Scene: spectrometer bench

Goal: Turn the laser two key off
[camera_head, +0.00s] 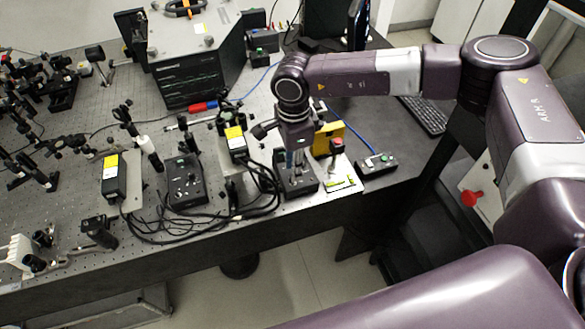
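My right arm reaches in from the right, and its gripper (292,165) points down over a black control box (303,188) near the front edge of the bench. The gripper covers much of that box's top, so a key there is hidden, and I cannot tell whether the fingers touch anything or are open or shut. A second black control box (186,183) with a green light and a small knob or key stands to the left. I cannot read which box belongs to laser two. My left gripper is not in view.
A red-topped button device (337,147) on a white plate and a small black box with a green button (376,164) stand right of the gripper. Black cables (215,212) lie along the front edge. Yellow-labelled modules (114,178) and optics fill the left bench.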

